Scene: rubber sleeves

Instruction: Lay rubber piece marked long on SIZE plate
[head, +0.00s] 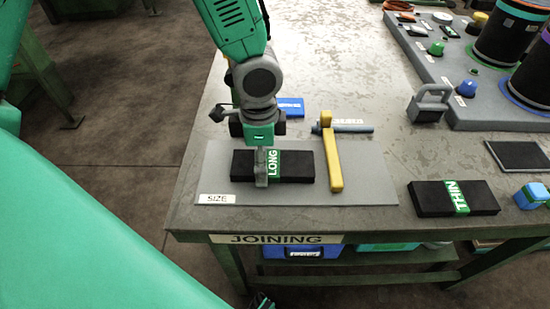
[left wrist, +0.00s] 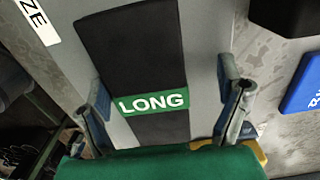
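The black rubber piece with a green LONG band (head: 298,166) is over the grey SIZE plate (head: 360,188) and appears to lie flat on it. In the left wrist view the LONG piece (left wrist: 135,50) runs between the fingers. My left gripper (head: 262,166) is right at the piece, pointing down. In the left wrist view its two fingers (left wrist: 165,98) stand apart on either side of the piece, with gaps showing. The SIZE label (head: 216,199) is at the plate's front left. My right gripper is not identifiable in either view.
A yellow-handled tool (head: 333,160) lies across the plate's right part, close to the piece. A blue labelled block (head: 290,106) is behind. A black THIN piece (head: 430,199) lies to the right. A grey fixture base (head: 465,75) with knobs and cylinders fills the back right.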

